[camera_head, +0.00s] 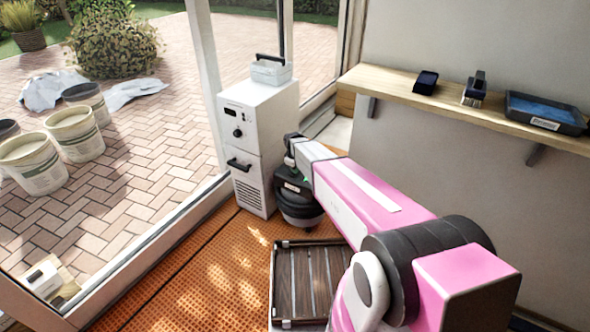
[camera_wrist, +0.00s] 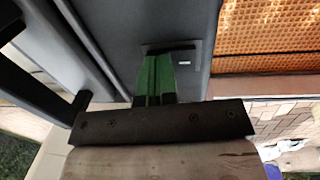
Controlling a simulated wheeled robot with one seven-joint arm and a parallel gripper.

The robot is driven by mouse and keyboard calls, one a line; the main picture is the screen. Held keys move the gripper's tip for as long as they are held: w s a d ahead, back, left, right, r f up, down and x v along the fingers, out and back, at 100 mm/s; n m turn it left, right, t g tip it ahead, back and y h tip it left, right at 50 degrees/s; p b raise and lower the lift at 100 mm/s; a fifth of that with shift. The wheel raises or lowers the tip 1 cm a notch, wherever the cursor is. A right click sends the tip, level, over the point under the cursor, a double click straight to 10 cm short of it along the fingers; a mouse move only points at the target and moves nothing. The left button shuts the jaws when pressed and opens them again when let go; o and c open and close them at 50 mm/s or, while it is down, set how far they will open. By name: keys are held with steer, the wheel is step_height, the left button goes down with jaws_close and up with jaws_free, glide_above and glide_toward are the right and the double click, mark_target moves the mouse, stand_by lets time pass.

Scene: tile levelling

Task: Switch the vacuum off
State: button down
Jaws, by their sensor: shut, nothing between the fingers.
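The vacuum (camera_head: 299,208) is a dark, rounded machine standing on the floor beside the white cabinet in the head view. My arm and wrist cover its upper part. My gripper (camera_wrist: 160,75) shows in the wrist view as green fingers, shut together and empty. In the head view only a bit of green shows at the vacuum's top.
A white cabinet (camera_head: 245,160) with a knob and handle stands close left of the vacuum. A slatted dark tray (camera_head: 275,285) lies in front on orange matting (camera_head: 195,290). A wooden shelf (camera_head: 450,105) runs along the right wall. Buckets (camera_head: 38,175) stand outside the glass.

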mark_target(293, 174)
steer(key=shift+s+f, duration=0.1)
steer(key=shift+s, duration=0.05)
steer(key=shift+s+a+r, duration=0.2)
steer(key=shift+s+a, duration=0.2)
steer(key=shift+s, duration=0.1)
steer(key=shift+r, duration=0.1)
stand_by(0.3)
step_height(293, 174, up, 14)
steer(key=s, duration=0.1)
steer(key=shift+s+a, duration=0.2)
steer(key=shift+a, duration=0.25)
steer(key=shift+w, duration=0.15)
stand_by(0.3)
steer(key=shift+w+d, duration=0.4)
steer(key=shift+w, duration=0.05)
stand_by(0.3)
steer(key=f, duration=0.4)
steer(key=w+f, duration=0.1)
steer(key=f, duration=0.4)
steer(key=d+f, duration=0.1)
steer(key=f, duration=0.4)
steer(key=shift+w+f, duration=0.1)
steer(key=shift+w, duration=0.1)
